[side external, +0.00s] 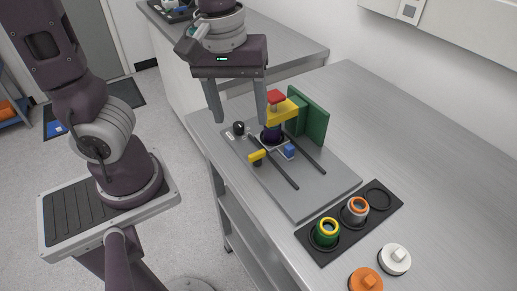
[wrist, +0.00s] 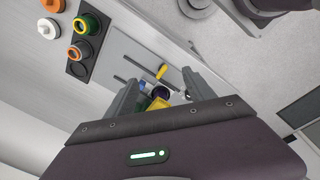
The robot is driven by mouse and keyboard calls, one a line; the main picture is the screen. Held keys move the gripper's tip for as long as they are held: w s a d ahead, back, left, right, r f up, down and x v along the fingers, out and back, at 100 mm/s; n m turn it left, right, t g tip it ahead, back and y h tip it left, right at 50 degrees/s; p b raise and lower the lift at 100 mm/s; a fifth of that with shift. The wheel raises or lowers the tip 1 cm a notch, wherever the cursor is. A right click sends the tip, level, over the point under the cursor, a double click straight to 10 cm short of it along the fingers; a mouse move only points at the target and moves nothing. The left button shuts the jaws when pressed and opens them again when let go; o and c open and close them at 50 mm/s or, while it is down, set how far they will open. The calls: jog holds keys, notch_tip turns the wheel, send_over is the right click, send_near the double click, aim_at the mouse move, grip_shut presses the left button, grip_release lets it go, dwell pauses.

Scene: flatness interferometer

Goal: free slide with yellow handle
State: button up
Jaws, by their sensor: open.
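The yellow handle (side external: 257,155) sticks out at the near-left side of the slide, which is on a grey base plate (side external: 315,198) with two dark rails. A dark round part (side external: 271,136) and a small blue block (side external: 289,150) sit by the slide. My gripper (side external: 240,121) is open and empty, pointing down above the left end of the plate. Its fingers are apart from the handle. In the wrist view the yellow handle (wrist: 161,72) appears between and beyond the fingertips (wrist: 160,77). The slide body is partly hidden by the yellow overhang.
A yellow overhang (side external: 284,111) with a red top (side external: 276,97) stands before a green upright plate (side external: 314,120). A black knob (side external: 238,128) sits at the plate's left end. A black tray (side external: 323,256) holds two ringed parts. Orange (side external: 366,280) and white (side external: 395,259) caps lie nearby.

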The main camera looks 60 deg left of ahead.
aim_at(257, 153)
jog(key=w+f+n+y, duration=0.1)
jog(key=f+n, duration=0.2)
jog(key=f, duration=0.1)
jog(key=w+a+f+n+g+y, duration=0.1)
jog(key=w+f+n+y, duration=0.1)
jog(key=f, duration=0.3)
jog(key=w+f+n+y, duration=0.1)
jog(key=w+f+n, duration=0.1)
jog(key=f, duration=0.3)
jog(key=shift+a+f+n+y, duration=0.15)
jog(key=shift+a+n+y, duration=0.2)
jog(key=shift+n, duration=0.45)
grip_shut()
